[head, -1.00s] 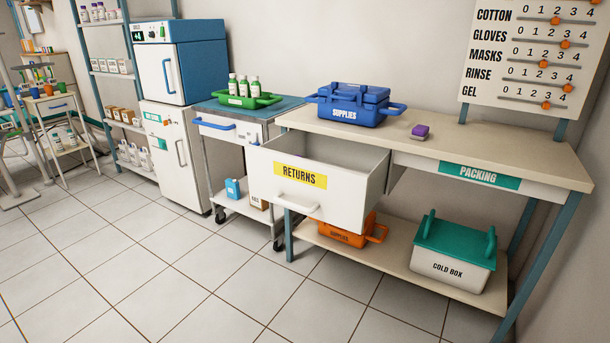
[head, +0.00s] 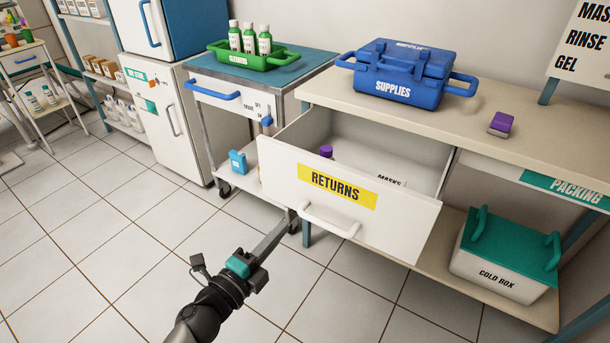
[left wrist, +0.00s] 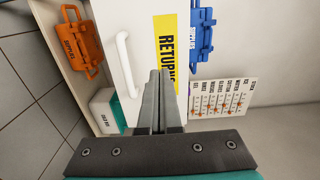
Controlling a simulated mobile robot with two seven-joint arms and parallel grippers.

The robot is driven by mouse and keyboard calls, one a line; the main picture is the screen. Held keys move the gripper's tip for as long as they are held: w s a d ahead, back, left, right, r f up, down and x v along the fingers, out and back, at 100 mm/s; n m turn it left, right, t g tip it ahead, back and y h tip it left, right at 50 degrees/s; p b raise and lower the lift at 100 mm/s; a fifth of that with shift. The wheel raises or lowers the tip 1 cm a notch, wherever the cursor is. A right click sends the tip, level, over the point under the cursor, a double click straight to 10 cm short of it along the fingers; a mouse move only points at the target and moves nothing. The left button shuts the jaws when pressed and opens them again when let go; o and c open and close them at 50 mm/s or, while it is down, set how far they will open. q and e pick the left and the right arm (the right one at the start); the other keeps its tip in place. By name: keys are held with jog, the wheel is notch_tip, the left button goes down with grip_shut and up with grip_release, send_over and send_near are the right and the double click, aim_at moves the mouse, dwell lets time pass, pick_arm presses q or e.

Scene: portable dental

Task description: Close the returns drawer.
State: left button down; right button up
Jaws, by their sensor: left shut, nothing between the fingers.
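The returns drawer (head: 276,172) is pulled well out from the packing table. Its white front carries a yellow RETURNS label and a white bar handle (head: 330,221). Inside lie a purple-capped item (head: 326,151) and a white pack marked MASKS (head: 388,181). My left gripper (head: 286,220) is shut and empty, in front of the drawer's lower left part, left of the handle in the head view. In the left wrist view the shut fingers (left wrist: 158,85) point at the drawer front (left wrist: 142,50), beside the label and handle; whether they touch it I cannot tell. My right gripper is out of view.
A blue supplies case (head: 395,75) and a small purple-topped block (head: 501,124) stand on the packing table (head: 460,110). A cold box (head: 500,262) sits on its lower shelf. A cart (head: 299,72) with a green bottle tray (head: 253,58) stands left. The tiled floor in front is clear.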

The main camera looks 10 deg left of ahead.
pick_arm(q)
jog(key=w, duration=0.1)
jog(key=b, duration=0.2)
send_near(321, 185)
jog(key=x, duration=0.5)
jog(key=shift+w+d, duration=0.15)
jog(key=shift+d, duration=0.05)
jog(key=shift+w+d+b, duration=0.25)
jog(key=shift+w+b, duration=0.1)
jog(key=shift+w, duration=0.35)
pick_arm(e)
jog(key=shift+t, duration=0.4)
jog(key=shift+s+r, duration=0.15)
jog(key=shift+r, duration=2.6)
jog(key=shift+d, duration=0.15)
